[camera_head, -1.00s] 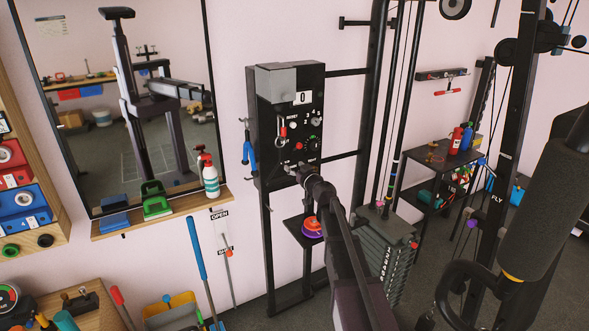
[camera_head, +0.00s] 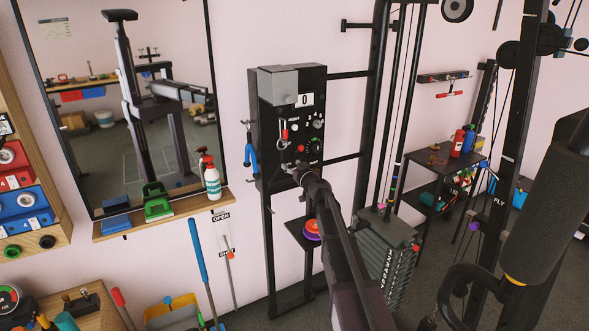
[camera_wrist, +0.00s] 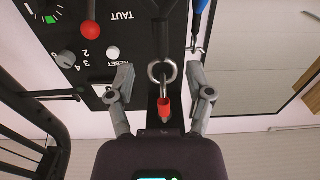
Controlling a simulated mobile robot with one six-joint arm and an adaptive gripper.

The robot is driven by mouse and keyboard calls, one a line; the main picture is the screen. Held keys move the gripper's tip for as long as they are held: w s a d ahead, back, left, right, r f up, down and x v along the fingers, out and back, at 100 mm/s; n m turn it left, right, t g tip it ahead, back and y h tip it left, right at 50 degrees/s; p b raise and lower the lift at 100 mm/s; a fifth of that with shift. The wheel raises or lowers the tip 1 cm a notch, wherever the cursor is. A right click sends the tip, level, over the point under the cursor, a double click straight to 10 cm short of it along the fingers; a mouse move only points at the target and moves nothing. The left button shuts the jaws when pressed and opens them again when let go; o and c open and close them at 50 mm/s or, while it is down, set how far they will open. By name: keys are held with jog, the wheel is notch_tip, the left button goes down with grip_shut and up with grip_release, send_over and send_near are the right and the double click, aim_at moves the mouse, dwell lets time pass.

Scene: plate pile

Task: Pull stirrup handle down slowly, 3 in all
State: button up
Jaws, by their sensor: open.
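A black box with a grey top corner (camera_head: 282,78) stands by the wall, and its counter (camera_head: 304,100) reads 0. A metal ring with a short red end hangs on its front (camera_head: 283,133); the ring (camera_wrist: 161,73) shows close up in the wrist view. My gripper (camera_wrist: 160,84) is open, its two fingers on either side of the ring and red end, without clear contact. In the head view my gripper (camera_head: 297,170) is low before the box. A blue forked piece (camera_head: 250,153) hangs on the box's left side. I cannot tell which piece is the stirrup handle.
The box front carries knobs, including a red knob (camera_wrist: 92,31) and a green dial (camera_wrist: 50,18). A mirror (camera_head: 125,110) with a wooden shelf (camera_head: 160,219) is to the left. A weight stack (camera_head: 380,255) and black frame posts stand at the right.

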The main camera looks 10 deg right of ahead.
aim_at(283, 158)
jog(key=shift+x, duration=3.75)
grip_shut()
